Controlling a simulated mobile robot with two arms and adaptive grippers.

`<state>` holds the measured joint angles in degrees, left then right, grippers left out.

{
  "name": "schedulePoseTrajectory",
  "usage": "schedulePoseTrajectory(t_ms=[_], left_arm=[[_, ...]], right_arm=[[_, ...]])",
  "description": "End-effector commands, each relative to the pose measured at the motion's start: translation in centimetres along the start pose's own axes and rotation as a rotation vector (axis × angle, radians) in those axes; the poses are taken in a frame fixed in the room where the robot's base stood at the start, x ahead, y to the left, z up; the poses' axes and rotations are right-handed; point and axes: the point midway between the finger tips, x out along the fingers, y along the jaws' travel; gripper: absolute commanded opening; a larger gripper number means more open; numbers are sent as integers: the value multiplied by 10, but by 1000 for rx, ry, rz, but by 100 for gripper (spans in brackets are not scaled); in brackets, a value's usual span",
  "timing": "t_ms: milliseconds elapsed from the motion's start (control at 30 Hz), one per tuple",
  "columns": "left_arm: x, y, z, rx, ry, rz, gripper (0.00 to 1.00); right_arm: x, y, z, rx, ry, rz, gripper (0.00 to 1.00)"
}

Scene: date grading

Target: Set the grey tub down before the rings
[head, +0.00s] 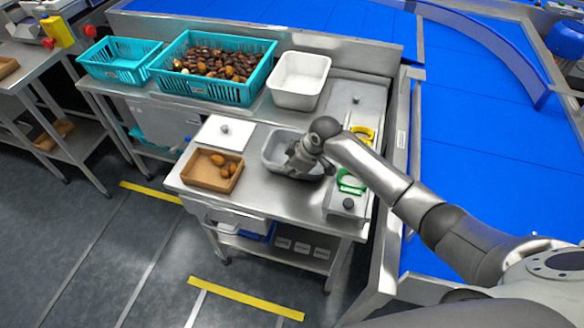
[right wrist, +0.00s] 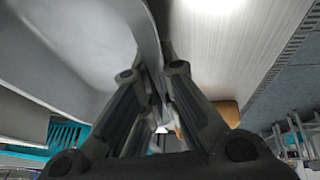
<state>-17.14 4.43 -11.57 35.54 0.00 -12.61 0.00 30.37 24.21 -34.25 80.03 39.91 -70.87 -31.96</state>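The grey tub (head: 272,149) is at the middle of the steel table, right of the wooden tray, and looks empty where it shows. My right gripper (head: 297,163) is at its right side, partly hiding it. In the right wrist view the tub's wall (right wrist: 146,35) runs between the two fingers of my right gripper (right wrist: 157,75), which are closed on it. I cannot tell whether the tub touches the table. The yellow ring (head: 363,131) and green ring (head: 351,181) are to its right, partly behind my arm. My left gripper is not in view.
The wooden tray (head: 198,180) with a few brown dates is left of the tub, near a white board (head: 222,143) with a knob. Behind stand a white bin (head: 299,101), a teal crate (head: 211,96) full of dates and another teal crate (head: 104,73). Table in front is bare.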

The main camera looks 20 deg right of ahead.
Motion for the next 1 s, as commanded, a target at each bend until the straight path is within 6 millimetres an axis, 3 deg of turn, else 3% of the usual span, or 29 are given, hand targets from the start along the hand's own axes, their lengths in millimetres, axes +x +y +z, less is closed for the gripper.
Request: schedulePoseTrajectory(t_ms=[33,233,667,1000], left_arm=[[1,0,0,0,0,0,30],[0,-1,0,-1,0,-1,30],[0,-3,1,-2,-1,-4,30],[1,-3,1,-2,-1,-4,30]], right_arm=[[2,0,1,0,0,0,0],[2,0,1,0,-1,-1,26],[-6,1,-1,-1,1,1,27],[-63,1,0,-3,1,3,27]])
